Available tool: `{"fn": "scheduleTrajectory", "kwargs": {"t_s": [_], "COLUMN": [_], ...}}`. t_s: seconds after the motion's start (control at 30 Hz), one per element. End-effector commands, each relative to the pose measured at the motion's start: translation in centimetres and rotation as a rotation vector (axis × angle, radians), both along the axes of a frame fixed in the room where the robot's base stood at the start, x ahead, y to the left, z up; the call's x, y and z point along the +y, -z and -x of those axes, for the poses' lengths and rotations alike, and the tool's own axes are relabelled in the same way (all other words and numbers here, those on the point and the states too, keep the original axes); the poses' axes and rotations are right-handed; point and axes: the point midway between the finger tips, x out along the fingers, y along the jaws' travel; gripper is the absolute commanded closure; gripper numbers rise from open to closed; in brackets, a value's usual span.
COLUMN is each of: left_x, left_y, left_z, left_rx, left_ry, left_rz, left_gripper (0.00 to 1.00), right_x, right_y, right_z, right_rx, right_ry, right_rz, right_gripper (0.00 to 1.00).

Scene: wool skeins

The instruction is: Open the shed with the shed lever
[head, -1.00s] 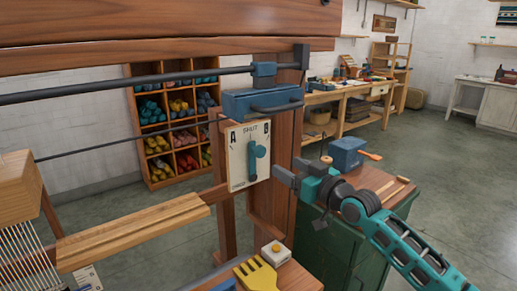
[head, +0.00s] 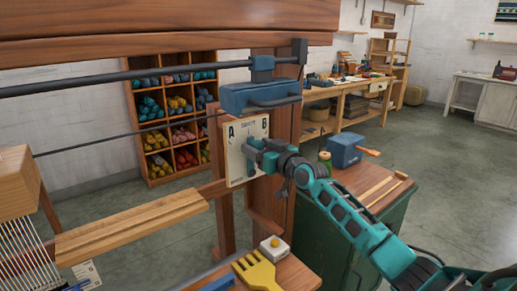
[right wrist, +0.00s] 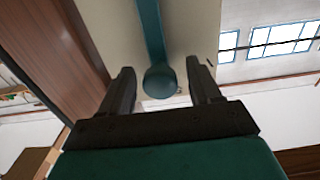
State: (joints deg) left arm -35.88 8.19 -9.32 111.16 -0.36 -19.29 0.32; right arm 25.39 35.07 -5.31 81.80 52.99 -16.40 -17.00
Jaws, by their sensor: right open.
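The shed lever (right wrist: 152,35) is a teal bar with a round knob (right wrist: 160,82) at its end. It is mounted on a cream plate (head: 235,168) marked A, SHUT and B, on the loom's right post. In the head view my right gripper (head: 257,153) is in front of the plate and hides most of the lever. In the right wrist view the two dark fingers (right wrist: 160,72) are apart, one on each side of the knob, with a gap on both sides. My left gripper is not in view.
A yellow comb (head: 258,274) and a white block with a yellow button (head: 274,247) lie on a wooden surface below. A green cabinet (head: 335,238) with a blue box (head: 346,150) on top stands to the right.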

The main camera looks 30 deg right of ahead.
Motion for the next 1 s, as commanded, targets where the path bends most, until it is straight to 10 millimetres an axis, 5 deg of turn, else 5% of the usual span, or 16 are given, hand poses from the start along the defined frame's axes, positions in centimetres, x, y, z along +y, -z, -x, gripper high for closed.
{"fn": "scheduleTrajectory", "kwargs": {"t_s": [0.37,1.0], "left_x": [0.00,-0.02], "left_y": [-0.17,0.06], "left_z": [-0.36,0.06], "left_rx": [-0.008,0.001], "left_ry": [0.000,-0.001], "left_rz": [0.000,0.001], "left_gripper": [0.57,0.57], "right_x": [0.01,-0.02], "right_y": [-0.02,-0.01], "right_z": [-0.33,-0.30], "right_rx": [0.000,0.000], "right_ry": [0.001,0.001], "right_rz": [0.000,0.000], "right_gripper": [0.39,1.00]}}
